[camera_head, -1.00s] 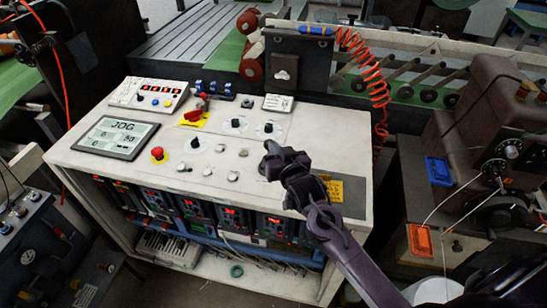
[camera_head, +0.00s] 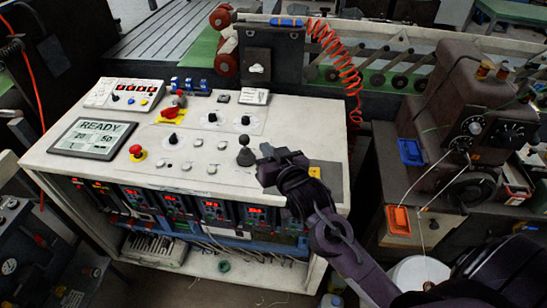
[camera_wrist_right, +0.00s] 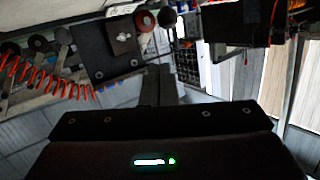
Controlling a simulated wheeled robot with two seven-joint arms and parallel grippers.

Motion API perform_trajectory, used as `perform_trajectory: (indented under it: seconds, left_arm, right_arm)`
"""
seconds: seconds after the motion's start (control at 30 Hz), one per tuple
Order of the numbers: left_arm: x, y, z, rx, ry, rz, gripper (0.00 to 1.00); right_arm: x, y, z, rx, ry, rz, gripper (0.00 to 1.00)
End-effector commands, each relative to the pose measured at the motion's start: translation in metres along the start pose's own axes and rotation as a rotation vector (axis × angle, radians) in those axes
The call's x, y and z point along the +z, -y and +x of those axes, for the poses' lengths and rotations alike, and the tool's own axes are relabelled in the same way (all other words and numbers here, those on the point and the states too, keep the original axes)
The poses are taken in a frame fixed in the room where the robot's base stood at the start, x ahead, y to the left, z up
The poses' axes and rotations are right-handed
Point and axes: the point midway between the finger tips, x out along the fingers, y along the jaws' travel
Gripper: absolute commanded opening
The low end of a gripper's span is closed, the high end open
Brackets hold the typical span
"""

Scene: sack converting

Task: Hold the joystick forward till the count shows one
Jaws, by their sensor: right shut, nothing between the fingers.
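The joystick (camera_head: 245,152) is a dark knob on a grey base, standing about upright at the right part of the white control desk (camera_head: 215,133). My right gripper (camera_head: 268,155) is shut and empty, just right of the joystick, with a small gap seeming to show between them. The display (camera_head: 103,138) on the desk's left reads READY, with 20, 50 and what looks like a 1 below. In the right wrist view, my shut fingers (camera_wrist_right: 160,85) point away and the joystick cannot be made out. My left gripper is out of view.
A red mushroom button (camera_head: 136,151), black knobs (camera_head: 173,140) and a red switch on a yellow plate (camera_head: 174,114) stand left of the joystick. A coiled red cable (camera_head: 340,60) hangs at the desk's back right.

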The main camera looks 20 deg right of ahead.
Motion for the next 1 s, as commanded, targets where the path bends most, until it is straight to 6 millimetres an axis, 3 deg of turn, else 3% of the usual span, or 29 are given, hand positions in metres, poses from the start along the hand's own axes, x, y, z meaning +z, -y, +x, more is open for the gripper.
perform_trajectory:
  seconds: [0.1,0.17,0.47,0.8,0.9,1.0]
  left_arm:
    - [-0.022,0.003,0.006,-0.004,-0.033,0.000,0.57]
    - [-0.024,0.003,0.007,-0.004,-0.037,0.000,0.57]
    - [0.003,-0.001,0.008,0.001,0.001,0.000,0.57]
    - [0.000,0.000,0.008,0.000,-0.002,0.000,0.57]
    - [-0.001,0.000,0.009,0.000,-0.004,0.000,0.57]
    - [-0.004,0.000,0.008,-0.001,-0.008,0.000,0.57]
  right_arm:
    - [-0.001,-0.001,-0.016,0.000,0.001,0.000,0.00]
    - [-0.003,-0.001,-0.021,0.001,0.000,0.000,0.00]
    - [-0.007,-0.001,-0.028,0.001,0.000,-0.001,0.00]
    - [-0.007,-0.001,-0.028,0.001,0.001,0.000,0.00]
    - [0.001,0.000,-0.031,0.003,0.039,-0.006,0.00]
    - [0.024,0.002,-0.042,0.009,0.163,-0.028,0.00]
